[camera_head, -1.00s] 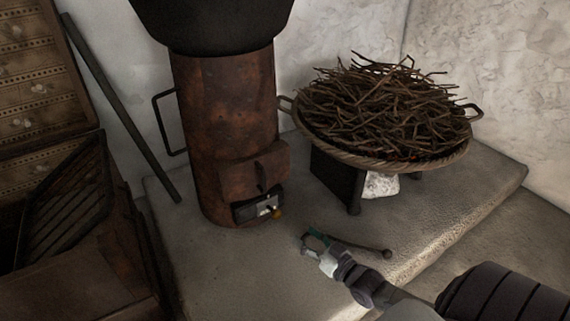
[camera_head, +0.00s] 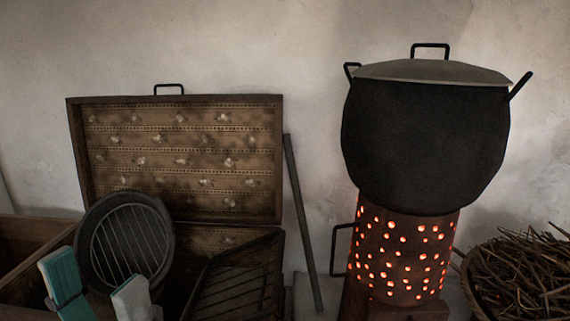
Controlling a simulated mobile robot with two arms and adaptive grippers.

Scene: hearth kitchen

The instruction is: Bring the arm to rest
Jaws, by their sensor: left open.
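My left gripper (camera_head: 98,284) is at the bottom left of the head view. Its two fingers, one with a teal pad and one pale grey, stand apart with nothing seen between them. It is in front of a round dark grill pan (camera_head: 126,243) and an open patterned case. The rest of my left arm is cut off by the lower edge. My right gripper is out of the picture.
The open case (camera_head: 180,97) leans by the wall, with a slatted rack (camera_head: 238,278) before it. A rod (camera_head: 300,215) leans beside it. A lidded black pot (camera_head: 425,140) sits on a stove (camera_head: 400,255) with glowing holes. A twig basket (camera_head: 520,270) is at right.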

